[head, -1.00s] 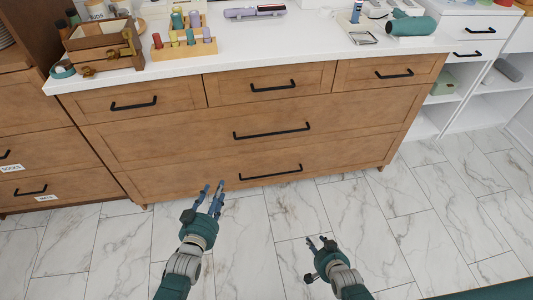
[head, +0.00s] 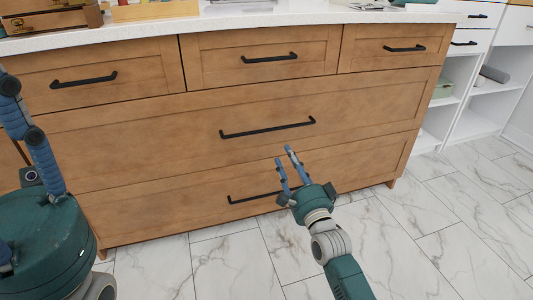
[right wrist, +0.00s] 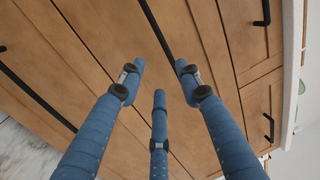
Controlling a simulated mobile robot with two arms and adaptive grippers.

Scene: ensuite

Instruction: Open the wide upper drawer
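The wide upper drawer (head: 180,140) is the upper of two full-width drawers in the wooden dresser, below a row of three small drawers. It is shut. Its long black bar handle (head: 268,128) is in plain view, and it also shows in the right wrist view (right wrist: 157,30). My right gripper (head: 285,156) is open and empty. In the head view its fingertips appear just below the right part of this handle, apart from it. My left gripper (head: 30,140) is large and close at the left edge, with its fingers partly cut off.
The wide lower drawer's handle (head: 265,196) is partly behind my right gripper. The three small drawers above are shut. Items stand on the white countertop (head: 250,18). A white shelf unit (head: 480,110) stands to the right. The marble floor (head: 430,220) in front is clear at right.

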